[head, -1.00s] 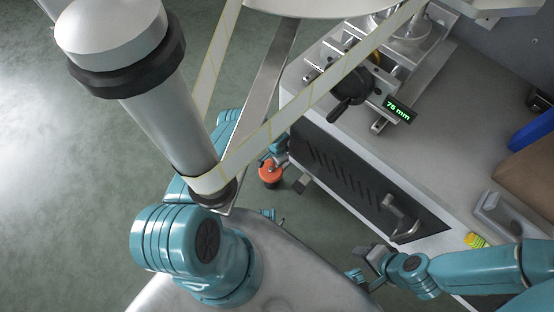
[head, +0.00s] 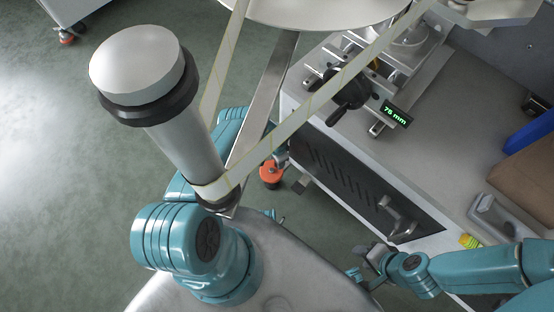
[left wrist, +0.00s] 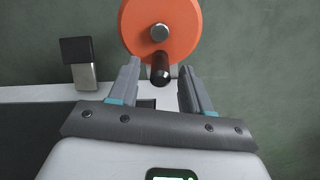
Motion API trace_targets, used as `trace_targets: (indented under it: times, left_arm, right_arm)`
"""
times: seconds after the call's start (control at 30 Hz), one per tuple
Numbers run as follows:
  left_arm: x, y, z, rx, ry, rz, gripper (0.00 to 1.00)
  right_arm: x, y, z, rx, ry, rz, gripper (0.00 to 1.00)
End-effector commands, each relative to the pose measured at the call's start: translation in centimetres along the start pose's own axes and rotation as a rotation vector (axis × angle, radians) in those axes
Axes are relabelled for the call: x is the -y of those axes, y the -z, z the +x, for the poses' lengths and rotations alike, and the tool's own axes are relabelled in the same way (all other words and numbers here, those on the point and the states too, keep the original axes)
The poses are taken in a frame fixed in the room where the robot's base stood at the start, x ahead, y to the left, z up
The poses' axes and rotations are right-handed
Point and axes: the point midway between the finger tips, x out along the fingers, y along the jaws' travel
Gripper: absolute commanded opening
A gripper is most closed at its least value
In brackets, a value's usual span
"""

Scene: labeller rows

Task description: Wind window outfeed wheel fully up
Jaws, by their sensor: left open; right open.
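An orange wheel (left wrist: 160,22) with a grey hub and a black handle (left wrist: 160,70) faces me in the left wrist view. My left gripper (left wrist: 160,76) is open, its two fingers on either side of the handle's lower end; I cannot tell whether they touch it. An orange round part (head: 270,171) shows small in the head view, where my left gripper is mostly hidden. A black handwheel (head: 348,86) sits on the machine beside a display (head: 396,114) reading 75 mm. No label names either wheel. My right gripper (head: 364,263) is open and empty beside the cabinet front.
A label web (head: 300,115) runs across the head view from a grey roller post (head: 150,90). The cabinet has a handle (head: 398,217) on its dark door. A brown box (head: 528,172) and blue bin (head: 535,130) stand at right. Green floor is open at left.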

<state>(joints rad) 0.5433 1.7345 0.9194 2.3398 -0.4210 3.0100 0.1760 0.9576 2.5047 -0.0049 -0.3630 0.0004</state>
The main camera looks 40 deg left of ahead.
Motion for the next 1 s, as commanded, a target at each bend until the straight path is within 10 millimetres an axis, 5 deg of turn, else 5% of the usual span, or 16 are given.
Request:
trace_targets:
  times: [0.03, 0.6, 1.0]
  left_arm:
    - [0.0, 0.0, -1.8, 0.0, 0.0, 0.0, 0.48]
    - [0.0, -0.1, -13.0, 0.002, -0.001, 0.0, 0.48]
    - [0.0, -0.1, -13.9, 0.002, -0.001, 0.0, 0.48]
  right_arm:
    - [0.6, 0.0, -1.7, 0.0, 0.0, 0.0, 0.43]
    - [4.4, -0.2, -12.2, 0.0, 0.0, 0.0, 0.43]
    - [4.7, -0.3, -13.1, 0.0, 0.0, 0.0, 0.43]
